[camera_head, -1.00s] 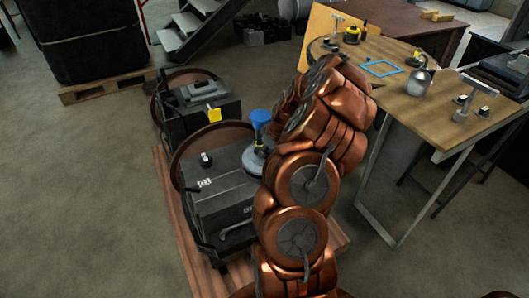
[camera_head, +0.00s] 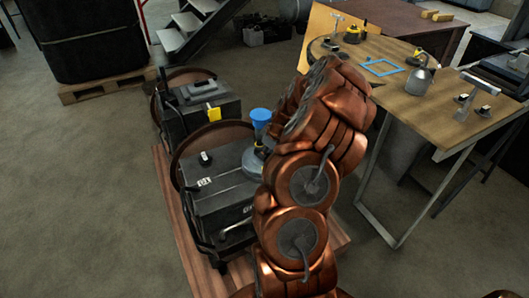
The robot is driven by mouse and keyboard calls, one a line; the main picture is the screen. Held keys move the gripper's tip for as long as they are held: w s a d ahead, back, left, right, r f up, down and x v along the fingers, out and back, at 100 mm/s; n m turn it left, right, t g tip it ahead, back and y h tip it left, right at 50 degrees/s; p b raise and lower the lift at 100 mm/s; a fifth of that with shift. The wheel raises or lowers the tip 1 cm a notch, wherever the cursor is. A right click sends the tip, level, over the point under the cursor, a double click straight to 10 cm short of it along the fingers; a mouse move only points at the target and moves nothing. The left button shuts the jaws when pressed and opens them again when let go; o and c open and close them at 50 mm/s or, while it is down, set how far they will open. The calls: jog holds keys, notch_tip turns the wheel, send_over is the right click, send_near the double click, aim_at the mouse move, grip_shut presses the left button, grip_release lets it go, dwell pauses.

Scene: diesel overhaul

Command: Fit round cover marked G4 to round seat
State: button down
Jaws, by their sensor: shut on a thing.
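My copper arm (camera_head: 300,190) rises in front of the machines and bends over at the top. My gripper is hidden behind the arm, so its fingers and what they hold do not show. A blue funnel-shaped piece (camera_head: 261,115) stands above a grey round part (camera_head: 253,162) at the right of the near dark engine block (camera_head: 222,195), close beside my arm. I cannot tell whether either is the cover or the seat. No G4 mark is readable.
The floor at left is clear.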

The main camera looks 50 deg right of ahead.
jog(key=shift+f+b, duration=0.3)
jog(key=shift+f, duration=0.1)
dwell(0.6)
jog(key=c, duration=1)
grip_release()
jog(key=v, duration=1.2)
